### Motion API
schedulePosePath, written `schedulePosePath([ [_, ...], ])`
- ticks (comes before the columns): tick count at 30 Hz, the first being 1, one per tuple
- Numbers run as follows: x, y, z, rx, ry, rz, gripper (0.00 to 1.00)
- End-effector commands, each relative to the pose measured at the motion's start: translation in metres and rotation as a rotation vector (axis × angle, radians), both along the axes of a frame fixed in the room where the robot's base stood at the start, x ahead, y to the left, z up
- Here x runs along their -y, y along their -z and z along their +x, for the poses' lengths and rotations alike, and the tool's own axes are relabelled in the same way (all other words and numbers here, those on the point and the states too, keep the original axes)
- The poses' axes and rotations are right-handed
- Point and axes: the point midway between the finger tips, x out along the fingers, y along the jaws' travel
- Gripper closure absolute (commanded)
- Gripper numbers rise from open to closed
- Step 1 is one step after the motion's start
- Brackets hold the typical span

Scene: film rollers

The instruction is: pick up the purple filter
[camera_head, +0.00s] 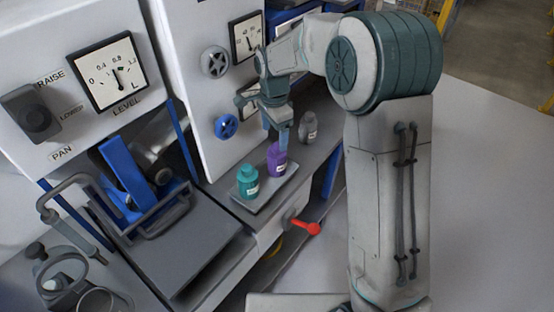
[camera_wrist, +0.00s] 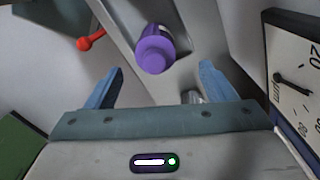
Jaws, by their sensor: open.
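The purple filter (camera_head: 277,158) is a small upright bottle-shaped canister with a pale label. It stands on a light grey tray (camera_head: 262,199) on the bench, beside a teal canister (camera_head: 248,182). In the wrist view the purple filter (camera_wrist: 154,50) shows from above, beyond and between my two blue fingers. My gripper (camera_head: 274,128) points down just above the filter in the head view. In the wrist view my gripper (camera_wrist: 160,80) is open, with nothing between its fingers. I cannot tell how far the fingertips are above the cap.
A grey canister (camera_head: 308,127) stands right of the purple filter. The panel with a blue knob (camera_head: 226,127) and dials rises close behind. A red-handled lever (camera_head: 306,226) sticks out from the bench front. A blue and grey machine (camera_head: 134,176) stands at left.

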Motion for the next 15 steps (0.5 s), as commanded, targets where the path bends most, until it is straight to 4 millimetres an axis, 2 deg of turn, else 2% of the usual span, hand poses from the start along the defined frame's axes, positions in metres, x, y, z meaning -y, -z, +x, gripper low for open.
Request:
schedulePosePath([
  [8,0.002,0.023,-0.001,-0.002,0.001,-0.001,0.23],
  [15,0.007,0.057,-0.005,-0.003,-0.001,-0.001,0.23],
])
